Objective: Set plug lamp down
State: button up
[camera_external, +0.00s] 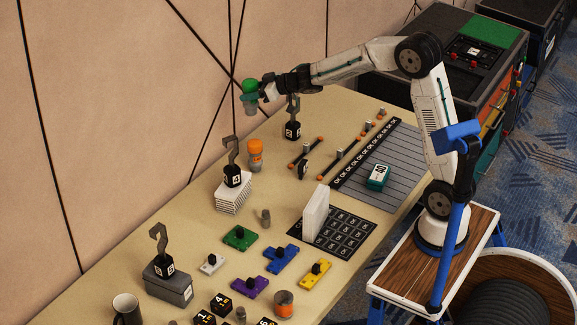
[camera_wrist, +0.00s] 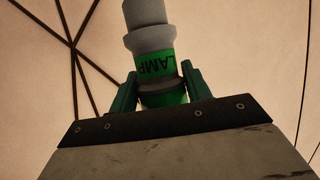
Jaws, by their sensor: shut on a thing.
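The plug lamp (camera_external: 250,88) has a green part on top and a grey part below in the external view. In the wrist view the plug lamp (camera_wrist: 154,63) shows a green band with the letters "LAMP" and a stepped grey end. My gripper (camera_external: 262,90) is shut around the green part, with one dark green finger on each side in the wrist view (camera_wrist: 158,85). It holds the lamp in the air near the wall, above the back edge of the table (camera_external: 205,215).
A hook weight (camera_external: 293,130) stands below my wrist. An orange-topped cylinder (camera_external: 255,152) and a hook weight on a white stack (camera_external: 233,195) stand nearer the front. A white block (camera_external: 316,212) stands on a black grid mat (camera_external: 352,236). Bare tabletop lies around the orange-topped cylinder.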

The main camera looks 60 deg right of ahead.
jog(key=s+d+f+n+g+y, duration=0.2)
jog(key=s+d+f, duration=0.1)
jog(key=s, duration=0.7)
jog(key=s+d+f+n+g+y, duration=0.1)
jog(key=s+d+f+n+y, duration=0.15)
jog(key=s, duration=0.75)
jog(key=s+d+f+n+g+y, duration=0.2)
jog(key=s+f+n+y, duration=0.1)
jog(key=s, duration=0.7)
jog(key=shift+h, duration=0.35)
jog(key=shift+f, duration=10.25)
jog(key=shift+f, duration=0.15)
jog(key=o, duration=1)
jog(key=shift+o, duration=0.2)
